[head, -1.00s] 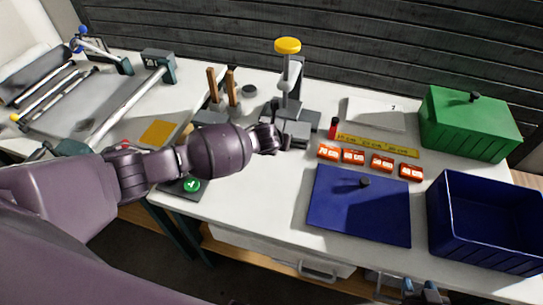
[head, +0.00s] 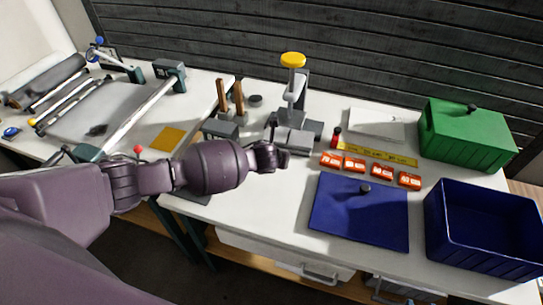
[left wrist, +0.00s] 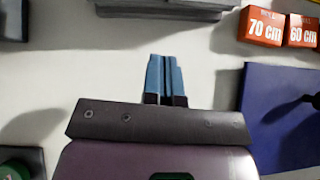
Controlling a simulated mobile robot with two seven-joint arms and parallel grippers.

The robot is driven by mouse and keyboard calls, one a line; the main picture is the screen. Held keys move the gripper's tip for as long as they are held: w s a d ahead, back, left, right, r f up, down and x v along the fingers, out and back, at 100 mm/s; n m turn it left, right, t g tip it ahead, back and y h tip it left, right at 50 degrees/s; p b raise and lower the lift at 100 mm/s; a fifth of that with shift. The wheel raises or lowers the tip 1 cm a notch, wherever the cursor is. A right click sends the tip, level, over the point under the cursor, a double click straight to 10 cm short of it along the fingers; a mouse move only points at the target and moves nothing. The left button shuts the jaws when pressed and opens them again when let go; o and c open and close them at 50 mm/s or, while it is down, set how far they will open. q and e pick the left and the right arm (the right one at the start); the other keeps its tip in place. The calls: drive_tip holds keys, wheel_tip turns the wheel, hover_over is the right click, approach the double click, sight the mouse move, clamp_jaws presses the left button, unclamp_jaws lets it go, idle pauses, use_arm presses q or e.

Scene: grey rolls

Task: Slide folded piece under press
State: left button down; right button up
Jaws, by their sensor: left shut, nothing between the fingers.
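The press (head: 294,105) is a grey upright frame with a yellow knob (head: 293,60) on top and a stepped grey base. The edge of its base (left wrist: 165,8) shows at the top of the left wrist view. My left gripper (head: 282,157) is just in front of the base, apart from it. In the left wrist view its blue fingers (left wrist: 165,68) are together and empty over the white tabletop. I cannot make out a folded piece in either view. An ochre square (head: 168,139) lies on the table to the left. My right gripper is not in view.
Orange length blocks (head: 354,165), a yellow ruler (head: 377,153) and a red-capped tube (head: 336,136) lie right of the press. A blue board (head: 340,218), a blue bin (head: 482,250) and a green box (head: 466,135) stand further right. Wooden posts (head: 230,98) stand to the left.

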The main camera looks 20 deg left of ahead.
use_arm(q)
drive_tip(key=shift+s+a+r, duration=0.1)
drive_tip(key=shift+s+r, duration=0.1)
drive_tip(key=shift+r, duration=0.05)
drive_tip(key=v, duration=0.6)
drive_tip(key=shift+s+r, duration=0.25)
drive_tip(key=shift+r, duration=0.05)
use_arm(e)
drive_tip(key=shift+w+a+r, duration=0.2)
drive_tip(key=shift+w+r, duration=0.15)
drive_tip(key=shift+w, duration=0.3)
